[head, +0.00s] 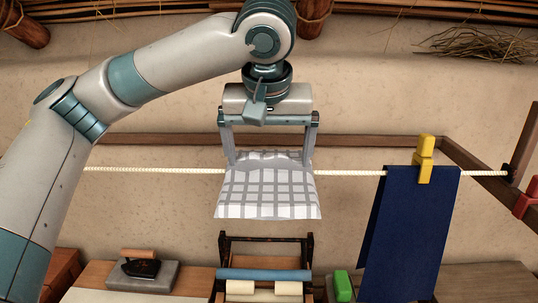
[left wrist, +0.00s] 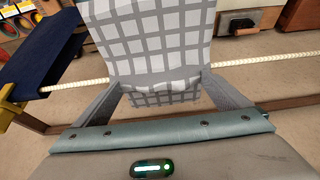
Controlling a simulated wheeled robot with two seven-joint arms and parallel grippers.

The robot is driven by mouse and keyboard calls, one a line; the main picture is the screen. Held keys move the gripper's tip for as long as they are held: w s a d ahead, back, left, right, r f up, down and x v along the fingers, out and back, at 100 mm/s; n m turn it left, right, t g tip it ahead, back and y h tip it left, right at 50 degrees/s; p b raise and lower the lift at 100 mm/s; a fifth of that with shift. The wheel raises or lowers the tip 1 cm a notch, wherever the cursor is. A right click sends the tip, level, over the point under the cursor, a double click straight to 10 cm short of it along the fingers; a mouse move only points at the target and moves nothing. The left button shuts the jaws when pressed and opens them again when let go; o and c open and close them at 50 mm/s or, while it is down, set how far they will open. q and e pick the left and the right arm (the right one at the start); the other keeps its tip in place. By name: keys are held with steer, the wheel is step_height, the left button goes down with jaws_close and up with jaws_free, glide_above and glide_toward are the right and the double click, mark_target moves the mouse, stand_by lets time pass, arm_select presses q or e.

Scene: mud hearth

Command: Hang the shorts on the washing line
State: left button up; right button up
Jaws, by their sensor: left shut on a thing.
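The shorts (head: 268,190) are a white cloth with a grey check; separate legs cannot be made out. My left gripper (head: 268,160) is shut on their top edge, and they hang below its two wide-set fingers. The washing line (head: 150,170), a pale rope, crosses behind the gripper area and is hidden where the shorts are. In the left wrist view the shorts (left wrist: 150,35) spread away from the fingers with a fold at the line (left wrist: 270,61). I cannot tell whether the line bears them. My right gripper is not in view.
A dark blue cloth (head: 410,235) hangs on the line to the right under a yellow peg (head: 425,160). A red peg (head: 525,203) is at the right edge. Below are an iron (head: 140,268), a rack with a blue bar (head: 264,275) and a green object (head: 342,285). The line's left stretch is bare.

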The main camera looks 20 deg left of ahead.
arm_select(q)
steer(key=o, duration=0.5)
steer(key=shift+s+d+f, duration=0.1)
steer(key=shift+d+f, duration=0.1)
steer(key=shift+f, duration=0.35)
steer(key=shift+o, duration=0.2)
steer(key=shift+s+r, duration=0.15)
steer(key=shift+r, duration=0.2)
steer(key=b+v, duration=0.3)
steer(key=v, duration=1.4)
steer(key=shift+r, duration=0.35)
steer(key=shift+r, duration=0.1)
